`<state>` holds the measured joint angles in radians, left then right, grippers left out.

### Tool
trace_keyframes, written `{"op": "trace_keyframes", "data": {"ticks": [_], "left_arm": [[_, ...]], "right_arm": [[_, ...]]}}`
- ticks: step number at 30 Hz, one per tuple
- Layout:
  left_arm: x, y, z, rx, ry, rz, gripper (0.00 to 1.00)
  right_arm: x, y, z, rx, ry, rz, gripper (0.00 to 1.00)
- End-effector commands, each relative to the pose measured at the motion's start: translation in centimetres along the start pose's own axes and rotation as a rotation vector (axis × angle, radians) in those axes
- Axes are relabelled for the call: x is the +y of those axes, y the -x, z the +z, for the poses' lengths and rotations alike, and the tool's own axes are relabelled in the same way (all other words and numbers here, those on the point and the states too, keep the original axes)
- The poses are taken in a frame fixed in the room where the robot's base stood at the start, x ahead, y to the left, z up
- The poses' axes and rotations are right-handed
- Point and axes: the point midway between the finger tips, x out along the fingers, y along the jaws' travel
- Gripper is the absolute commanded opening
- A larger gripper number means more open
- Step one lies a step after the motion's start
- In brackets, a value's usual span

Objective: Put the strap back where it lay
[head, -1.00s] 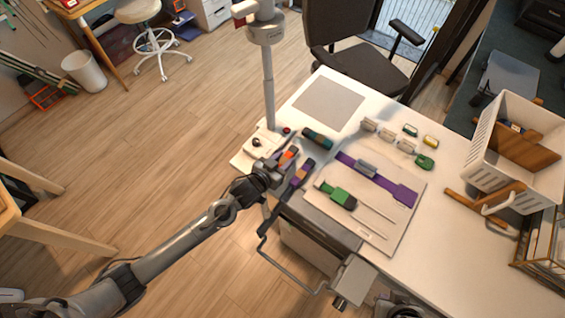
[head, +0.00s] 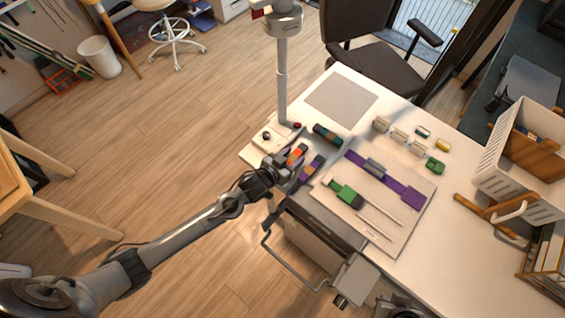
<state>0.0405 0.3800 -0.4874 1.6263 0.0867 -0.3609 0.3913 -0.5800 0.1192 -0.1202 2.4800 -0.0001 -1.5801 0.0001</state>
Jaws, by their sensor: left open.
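A purple strap (head: 394,182) lies flat and diagonal across the pale board (head: 408,232) on the white table, with a grey block (head: 375,166) over its middle. My left gripper (head: 291,156) is open at the table's left edge, well left of the board. It is beside a small orange-and-dark bundle (head: 298,151), which it partly covers; I cannot tell whether they touch. A purple-and-orange bundle (head: 312,169) lies just right of it, and a teal-and-dark bundle (head: 327,135) lies behind. My right gripper is out of view.
A green-handled tool (head: 346,194) lies on the board. Grey blocks (head: 400,136) and a green piece (head: 435,165) lie behind it. A post (head: 282,85) rises behind my gripper. A white basket (head: 545,195) stands at right. The grey mat (head: 341,97) is bare.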

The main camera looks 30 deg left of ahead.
Motion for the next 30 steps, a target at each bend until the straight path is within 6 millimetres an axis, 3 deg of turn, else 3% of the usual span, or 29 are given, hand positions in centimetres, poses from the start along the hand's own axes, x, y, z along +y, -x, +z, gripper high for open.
{"op": "trace_keyframes", "data": {"ticks": [18,30], "left_arm": [[0.0,9.8,0.0,-0.002,0.000,0.001,0.48],[0.4,12.6,0.2,-0.049,0.011,-0.017,0.48]], "right_arm": [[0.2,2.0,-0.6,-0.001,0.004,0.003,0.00],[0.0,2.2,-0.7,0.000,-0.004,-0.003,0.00]]}}
